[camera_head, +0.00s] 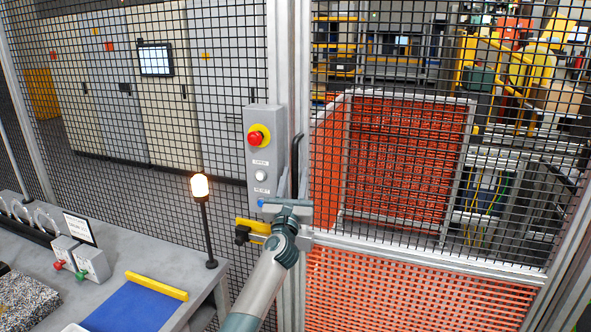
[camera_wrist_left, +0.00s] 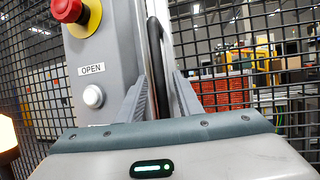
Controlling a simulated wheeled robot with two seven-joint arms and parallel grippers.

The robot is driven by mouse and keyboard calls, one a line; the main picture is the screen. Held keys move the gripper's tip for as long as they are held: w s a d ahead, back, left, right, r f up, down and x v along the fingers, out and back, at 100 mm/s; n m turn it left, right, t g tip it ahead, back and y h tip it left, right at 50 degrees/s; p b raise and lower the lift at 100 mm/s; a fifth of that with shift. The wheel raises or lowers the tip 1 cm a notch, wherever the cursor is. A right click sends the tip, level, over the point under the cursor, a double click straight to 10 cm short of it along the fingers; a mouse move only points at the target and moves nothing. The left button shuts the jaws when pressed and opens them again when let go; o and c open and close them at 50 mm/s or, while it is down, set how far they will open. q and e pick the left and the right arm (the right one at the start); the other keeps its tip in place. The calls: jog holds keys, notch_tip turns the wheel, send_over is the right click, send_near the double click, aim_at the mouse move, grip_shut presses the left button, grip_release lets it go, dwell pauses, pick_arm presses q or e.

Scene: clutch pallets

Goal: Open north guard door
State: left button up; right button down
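The guard door (camera_head: 385,240) is black mesh in a grey frame, with orange mesh along its lower part. It looks shut against the post. Its black upright bar handle (camera_head: 296,155) is beside the control box (camera_head: 264,150). The box has a red emergency stop (camera_head: 258,136), a white OPEN button (camera_head: 261,175) and a blue RESET button below. My left gripper (camera_head: 292,198) is at the lower part of the handle. In the left wrist view, its grey fingers stand apart on either side of the handle (camera_wrist_left: 157,50). The right gripper is out of view.
A workbench (camera_head: 203,283) with a blue mat, yellow bar and lit amber lamp (camera_head: 200,187) stands at the left, close to my left arm. A yellow-and-black latch part (camera_head: 253,228) sits below the box. Cabinets and machinery are behind the mesh.

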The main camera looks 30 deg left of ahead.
pick_arm(q)
jog(key=shift+x, duration=1.05)
jog(key=shift+c, duration=0.4)
grip_shut()
jog(key=shift+f, duration=0.1)
